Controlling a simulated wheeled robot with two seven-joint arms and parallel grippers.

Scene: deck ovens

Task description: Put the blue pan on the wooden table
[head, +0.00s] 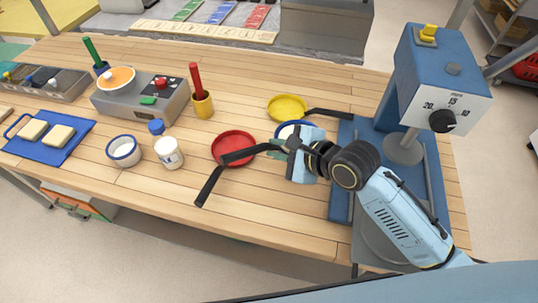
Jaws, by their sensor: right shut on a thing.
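The blue pan (283,129) shows as a blue rim with a pale inside, partly hidden behind my right gripper (291,146). The gripper is shut at the black handle (255,151), which runs left across the red pan. I take this handle to be the blue pan's, but its join is hidden. I cannot tell whether the pan touches the wooden table (270,205) or hangs just above it. My left gripper is not in view.
The red pan (232,136) and yellow pan (287,104) lie close by. A blue press-like machine (430,65) stands at right. The table's front middle is clear.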

